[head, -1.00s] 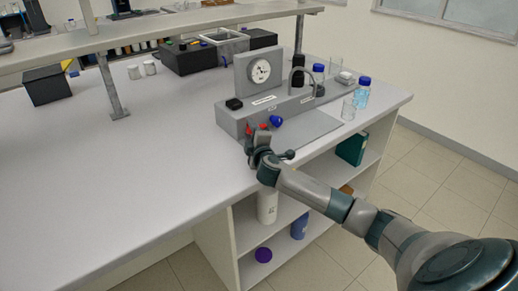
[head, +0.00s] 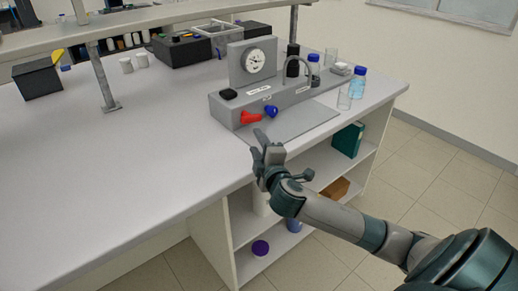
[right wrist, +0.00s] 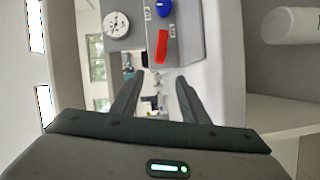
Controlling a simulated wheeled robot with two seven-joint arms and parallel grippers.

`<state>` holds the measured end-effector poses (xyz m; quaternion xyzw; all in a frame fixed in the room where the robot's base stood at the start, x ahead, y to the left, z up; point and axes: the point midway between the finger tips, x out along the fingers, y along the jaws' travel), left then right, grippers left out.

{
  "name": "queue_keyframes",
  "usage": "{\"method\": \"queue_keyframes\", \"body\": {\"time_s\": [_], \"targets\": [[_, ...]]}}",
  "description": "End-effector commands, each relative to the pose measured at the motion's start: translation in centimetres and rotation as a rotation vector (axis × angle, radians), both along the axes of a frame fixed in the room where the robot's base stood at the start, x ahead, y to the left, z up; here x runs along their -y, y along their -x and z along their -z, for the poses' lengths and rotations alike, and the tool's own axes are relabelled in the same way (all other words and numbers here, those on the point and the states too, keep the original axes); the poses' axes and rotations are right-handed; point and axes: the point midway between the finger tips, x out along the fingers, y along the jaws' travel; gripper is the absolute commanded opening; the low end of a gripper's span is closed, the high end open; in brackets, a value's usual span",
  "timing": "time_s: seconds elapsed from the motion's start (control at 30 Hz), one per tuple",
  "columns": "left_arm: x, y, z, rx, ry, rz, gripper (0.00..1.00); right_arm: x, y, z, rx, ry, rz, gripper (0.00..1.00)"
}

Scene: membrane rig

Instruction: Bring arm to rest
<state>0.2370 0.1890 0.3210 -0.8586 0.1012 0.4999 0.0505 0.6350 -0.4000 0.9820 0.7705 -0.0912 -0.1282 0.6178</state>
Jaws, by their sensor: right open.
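My right gripper (head: 262,142) is open and empty at the front edge of the bench, short of the membrane rig. In the right wrist view its two dark fingers (right wrist: 155,95) stand apart with nothing between them. The grey membrane rig (head: 238,108) stands on the bench with a round dial gauge (head: 255,61), which also shows in the right wrist view (right wrist: 116,25). A red handle (head: 251,117) and a blue knob (head: 271,111) are on its front face. The red handle (right wrist: 161,47) is apart from the fingers. My left gripper is not in view.
A blue-capped bottle (head: 358,88) and a clear beaker (head: 344,98) stand at the rig's right end. A shelf post (head: 101,75) rises from the bench. Open shelves below hold a purple-lidded container (head: 260,248) and a teal box (head: 348,139).

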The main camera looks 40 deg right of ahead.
Motion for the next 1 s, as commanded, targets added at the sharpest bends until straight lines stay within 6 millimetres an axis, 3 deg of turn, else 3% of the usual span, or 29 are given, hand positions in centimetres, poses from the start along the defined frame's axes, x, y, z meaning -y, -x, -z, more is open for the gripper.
{"method": "queue_keyframes", "body": {"time_s": [0.2,1.0], "targets": [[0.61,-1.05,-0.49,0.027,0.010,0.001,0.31,-0.34,1.22,-0.09,-0.001,0.001,0.001,0.41],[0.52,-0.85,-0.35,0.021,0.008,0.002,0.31,-0.36,1.24,-0.12,0.000,0.000,0.001,0.41]]}}
